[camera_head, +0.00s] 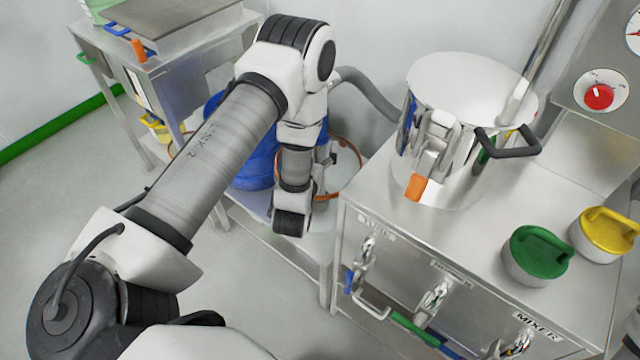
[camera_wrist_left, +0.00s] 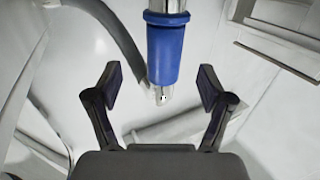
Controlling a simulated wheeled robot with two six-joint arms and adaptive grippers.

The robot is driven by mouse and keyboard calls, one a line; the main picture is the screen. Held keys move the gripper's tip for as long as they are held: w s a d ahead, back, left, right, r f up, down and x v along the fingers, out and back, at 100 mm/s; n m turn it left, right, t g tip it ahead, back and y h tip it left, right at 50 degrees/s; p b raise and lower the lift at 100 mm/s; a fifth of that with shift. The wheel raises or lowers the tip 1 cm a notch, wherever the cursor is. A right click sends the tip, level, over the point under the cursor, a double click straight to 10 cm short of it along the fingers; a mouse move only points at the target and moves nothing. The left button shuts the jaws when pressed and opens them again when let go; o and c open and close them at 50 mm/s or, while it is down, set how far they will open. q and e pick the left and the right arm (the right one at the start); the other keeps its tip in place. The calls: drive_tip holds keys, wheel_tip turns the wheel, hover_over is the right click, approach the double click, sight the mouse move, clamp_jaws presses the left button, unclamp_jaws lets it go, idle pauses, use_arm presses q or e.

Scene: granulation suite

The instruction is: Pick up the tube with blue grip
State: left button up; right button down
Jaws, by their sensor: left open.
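The tube with the blue grip (camera_wrist_left: 165,50) shows in the left wrist view, coming down from the top edge. Its blue sleeve has a metal part above and a short pale end below. My left gripper (camera_wrist_left: 158,92) is open, with one finger on each side of the tube's lower end in the picture. I see no finger touching it. In the head view my left gripper (camera_head: 325,158) is mostly hidden beside my wrist, near an orange-rimmed container. The tube is hard to make out there. My right gripper is not in view.
A steel pot (camera_head: 455,165) with a black handle stands on the steel cabinet (camera_head: 385,210) at right. Green (camera_head: 537,255) and yellow (camera_head: 605,235) lidded items sit there too. A grey hose (camera_head: 370,90) runs behind my arm. A blue container (camera_head: 250,170) stands below. Floor at left is clear.

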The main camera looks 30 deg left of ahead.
use_arm(q)
drive_tip(key=w+r, duration=0.1)
hover_over(324, 150)
drive_tip(key=a, duration=0.2)
drive_tip(key=shift+w+a+f+p, duration=0.1)
drive_tip(key=shift+w+f+p, duration=0.25)
drive_tip(key=shift+f, duration=0.25)
clamp_jaws()
